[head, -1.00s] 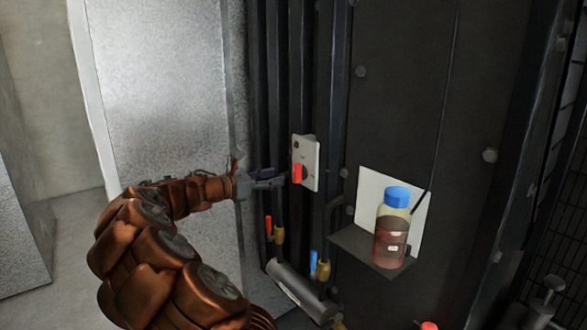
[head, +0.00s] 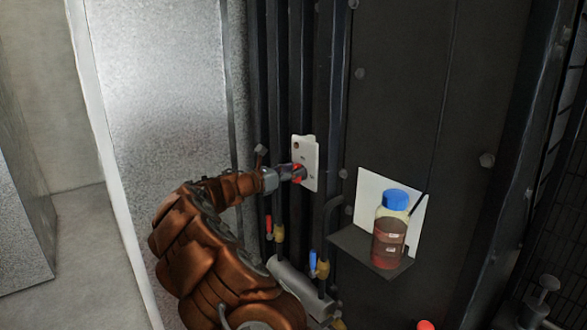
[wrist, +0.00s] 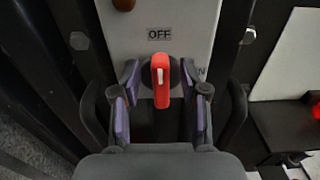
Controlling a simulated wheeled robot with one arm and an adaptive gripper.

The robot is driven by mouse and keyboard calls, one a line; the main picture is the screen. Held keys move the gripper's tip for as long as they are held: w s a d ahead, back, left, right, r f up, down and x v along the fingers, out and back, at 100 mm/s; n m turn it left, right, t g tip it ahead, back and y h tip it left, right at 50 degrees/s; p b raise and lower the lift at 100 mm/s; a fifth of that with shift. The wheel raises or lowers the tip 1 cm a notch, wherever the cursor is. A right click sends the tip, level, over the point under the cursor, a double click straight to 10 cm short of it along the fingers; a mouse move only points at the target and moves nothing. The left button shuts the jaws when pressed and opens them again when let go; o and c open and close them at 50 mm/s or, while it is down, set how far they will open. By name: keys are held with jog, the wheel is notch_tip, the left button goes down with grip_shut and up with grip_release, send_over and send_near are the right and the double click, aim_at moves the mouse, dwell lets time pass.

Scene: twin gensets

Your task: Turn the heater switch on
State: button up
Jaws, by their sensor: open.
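The heater switch is a red knob (wrist: 160,82) on a pale plate (wrist: 196,28), and it stands upright, pointing at the "OFF" label in the wrist view. Part of an "N" label shows at the right of the knob. In the head view the plate (head: 306,153) is on the dark panel, with the red knob (head: 297,172) partly hidden by my gripper (head: 290,173). In the wrist view my gripper (wrist: 160,95) is open, with one finger on each side of the knob and a small gap on both sides.
A brown round indicator (wrist: 124,4) is at the plate's top. Below the switch are a red-handled valve (head: 268,226), a blue-handled valve (head: 313,260) and a grey cylinder (head: 300,290). A shelf (head: 352,243) at the right holds a blue-capped bottle (head: 391,228). Vertical dark pipes flank the plate.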

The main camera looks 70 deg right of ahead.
jog(key=shift+s+d, duration=0.2)
jog(key=shift+c, duration=0.2)
grip_shut()
